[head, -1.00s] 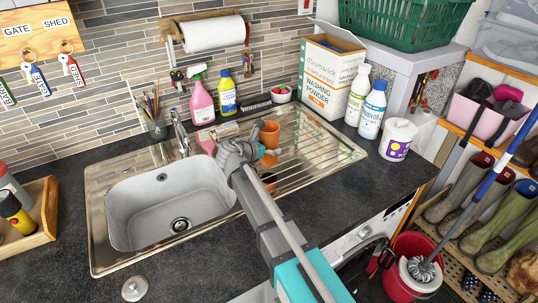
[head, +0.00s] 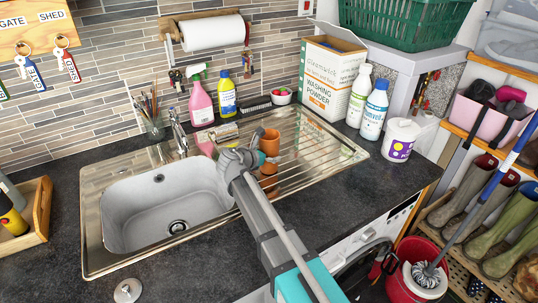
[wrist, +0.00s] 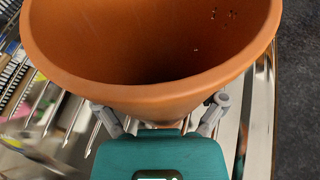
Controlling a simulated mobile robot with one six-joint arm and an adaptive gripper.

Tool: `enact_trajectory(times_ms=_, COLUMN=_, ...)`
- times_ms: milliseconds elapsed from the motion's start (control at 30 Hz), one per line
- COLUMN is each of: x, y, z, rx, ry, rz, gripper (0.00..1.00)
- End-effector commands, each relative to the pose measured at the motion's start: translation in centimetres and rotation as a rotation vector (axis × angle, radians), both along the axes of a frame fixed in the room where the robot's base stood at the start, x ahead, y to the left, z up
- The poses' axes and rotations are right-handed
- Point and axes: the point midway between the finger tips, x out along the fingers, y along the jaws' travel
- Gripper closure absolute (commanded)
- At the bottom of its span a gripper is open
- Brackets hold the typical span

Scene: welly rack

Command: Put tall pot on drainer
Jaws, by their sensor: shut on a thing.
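A terracotta pot (head: 270,143) stands roughly upright in my gripper, over the ridged steel drainer (head: 325,152) to the right of the sink bowl. My gripper (head: 266,158) is shut on its side. More terracotta shows below the fingers; my gripper partly hides it, and I cannot tell whether it is all one pot. In the wrist view the pot (wrist: 150,97) fills the upper part with its wide open mouth, and my gripper (wrist: 160,118) has a finger on each side of it. I cannot tell whether its base touches the drainer.
The drainer's right part is clear.

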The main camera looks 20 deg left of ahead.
Motion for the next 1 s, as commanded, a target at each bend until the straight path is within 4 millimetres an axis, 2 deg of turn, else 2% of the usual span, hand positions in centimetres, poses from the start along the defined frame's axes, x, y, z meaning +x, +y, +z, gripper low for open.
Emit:
enact_trajectory(times_ms=33, x=0.0, y=0.0, z=-0.3, rx=0.0, ry=0.0, rz=0.0, gripper=0.69)
enact_trajectory(times_ms=67, x=0.0, y=0.0, z=-0.2, rx=0.0, ry=0.0, rz=0.0, gripper=0.06)
enact_trajectory(times_ms=100, x=0.0, y=0.0, z=-0.1, rx=0.0, ry=0.0, rz=0.0, gripper=0.0)
enact_trajectory(times_ms=700, x=0.0, y=0.0, z=0.4, rx=0.0, ry=0.0, rz=0.0, gripper=0.0)
enact_trajectory(times_ms=1000, x=-3.2, y=1.3, z=1.9, rx=0.0, ry=0.0, rz=0.002, gripper=0.0)
